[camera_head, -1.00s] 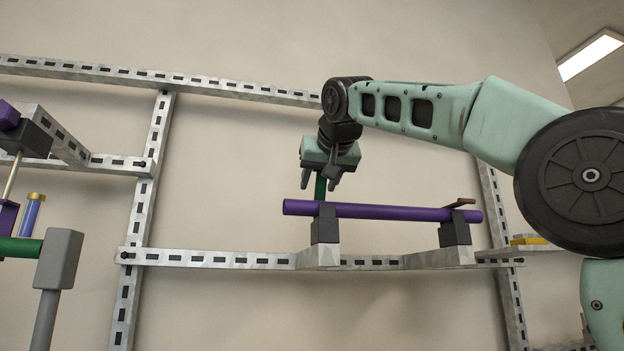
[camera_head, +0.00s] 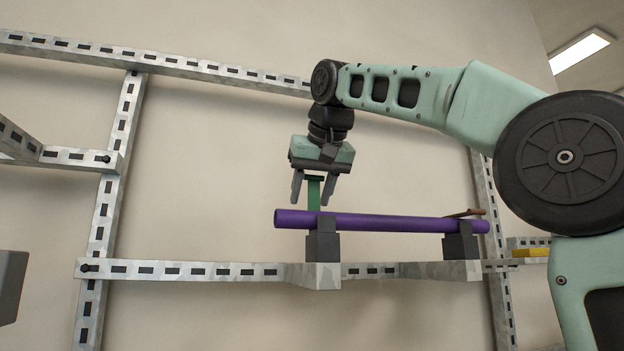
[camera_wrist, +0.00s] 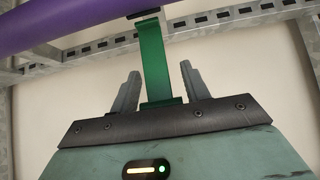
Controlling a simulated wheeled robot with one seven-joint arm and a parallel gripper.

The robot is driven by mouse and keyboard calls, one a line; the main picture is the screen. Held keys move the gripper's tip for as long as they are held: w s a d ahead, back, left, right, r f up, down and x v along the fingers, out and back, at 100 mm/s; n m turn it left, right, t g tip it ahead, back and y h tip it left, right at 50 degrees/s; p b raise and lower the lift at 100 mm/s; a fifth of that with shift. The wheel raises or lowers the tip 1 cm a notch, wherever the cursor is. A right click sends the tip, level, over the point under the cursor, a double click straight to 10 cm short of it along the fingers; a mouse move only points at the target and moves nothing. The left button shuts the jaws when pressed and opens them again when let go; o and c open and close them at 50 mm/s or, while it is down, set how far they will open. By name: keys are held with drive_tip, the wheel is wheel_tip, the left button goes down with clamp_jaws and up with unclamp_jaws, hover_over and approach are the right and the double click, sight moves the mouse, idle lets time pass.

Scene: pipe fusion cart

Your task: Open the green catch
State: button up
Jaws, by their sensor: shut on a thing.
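The green catch (camera_head: 314,193) stands upright at the left end of a purple pipe (camera_head: 375,222), above the left dark support block (camera_head: 322,244). My gripper (camera_head: 312,203) points down over it, one finger on each side, and is shut on its wider top end. In the wrist view the green catch (camera_wrist: 154,60) runs between the two fingers from the gripper body toward the purple pipe (camera_wrist: 65,20). Its foot at the pipe is partly hidden. A brown catch (camera_head: 464,213) lies low over the pipe's right end.
The pipe rests on two dark blocks on a slotted metal rail (camera_head: 190,270) against the wall. A metal upright (camera_head: 108,180) stands at left, and a grey block (camera_head: 10,287) is at the left edge. The space above the pipe's middle is clear.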

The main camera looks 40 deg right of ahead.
drive_tip(key=shift+w+d+f+g, duration=0.15)
drive_tip(key=shift+w+f+g, duration=0.25)
drive_tip(key=shift+g, duration=0.5)
drive_tip(key=shift+w+y, duration=0.15)
drive_tip(key=shift+y, duration=0.15)
drive_tip(key=o, duration=1.4)
drive_tip(key=shift+c, duration=0.2)
drive_tip(key=shift+r, duration=0.1)
